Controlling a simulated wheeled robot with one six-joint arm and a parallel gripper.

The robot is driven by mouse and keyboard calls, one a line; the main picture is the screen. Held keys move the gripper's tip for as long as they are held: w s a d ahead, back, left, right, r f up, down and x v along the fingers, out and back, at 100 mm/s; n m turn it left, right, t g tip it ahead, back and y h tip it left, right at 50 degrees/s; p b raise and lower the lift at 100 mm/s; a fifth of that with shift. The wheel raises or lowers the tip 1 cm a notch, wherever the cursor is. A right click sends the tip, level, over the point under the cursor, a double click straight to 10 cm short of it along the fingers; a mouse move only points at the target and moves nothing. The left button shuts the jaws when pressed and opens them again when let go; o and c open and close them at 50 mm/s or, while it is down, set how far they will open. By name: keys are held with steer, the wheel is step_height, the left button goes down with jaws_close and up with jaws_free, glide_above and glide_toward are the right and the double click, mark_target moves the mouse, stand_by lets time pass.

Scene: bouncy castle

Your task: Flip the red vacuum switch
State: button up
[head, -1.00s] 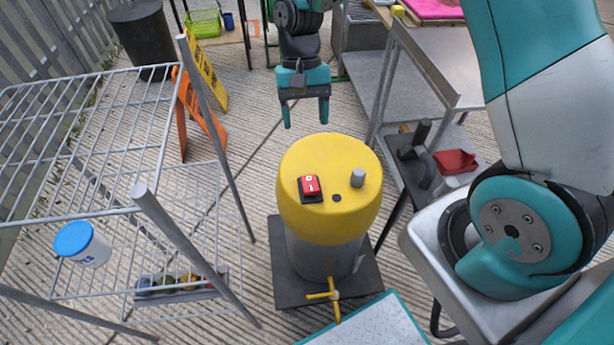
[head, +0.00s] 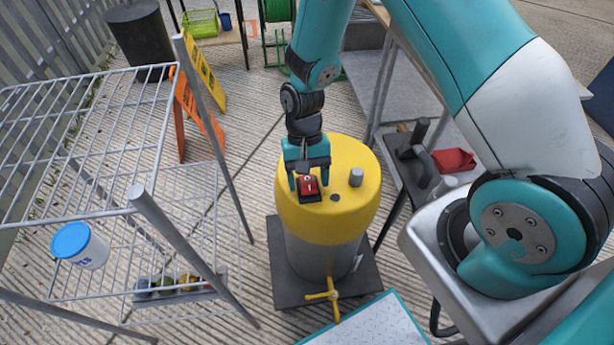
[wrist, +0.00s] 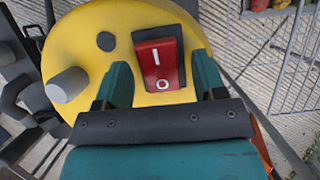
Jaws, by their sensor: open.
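The red vacuum switch (head: 309,187) is a rocker marked with a line and a circle, in a black frame on top of the yellow vacuum lid (head: 352,208). My gripper (head: 308,184) is over the lid, pointing down, right at the switch. In the wrist view the red rocker (wrist: 158,64) shows between my two open fingers (wrist: 164,84), with the circle end nearer the gripper's palm. The fingers stand on either side of the switch. I cannot tell whether they touch it or the lid.
A grey knob (head: 356,177) and a dark round spot sit on the lid beside the switch. A wire rack (head: 140,215) stands at the left, with a blue-lidded tub (head: 80,245). A metal table (head: 430,90) is at the right. A yellow valve (head: 330,294) is below.

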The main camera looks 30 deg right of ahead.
steer(key=c, duration=0.9)
steer(key=shift+s+a+r+t+h, duration=0.15)
steer(key=shift+s+t+h, duration=0.15)
steer(key=shift+t, duration=0.6)
steer(key=t+h+b, duration=0.1)
steer(key=t, duration=0.2)
steer(key=shift+s, duration=0.1)
steer(key=o, duration=0.9)
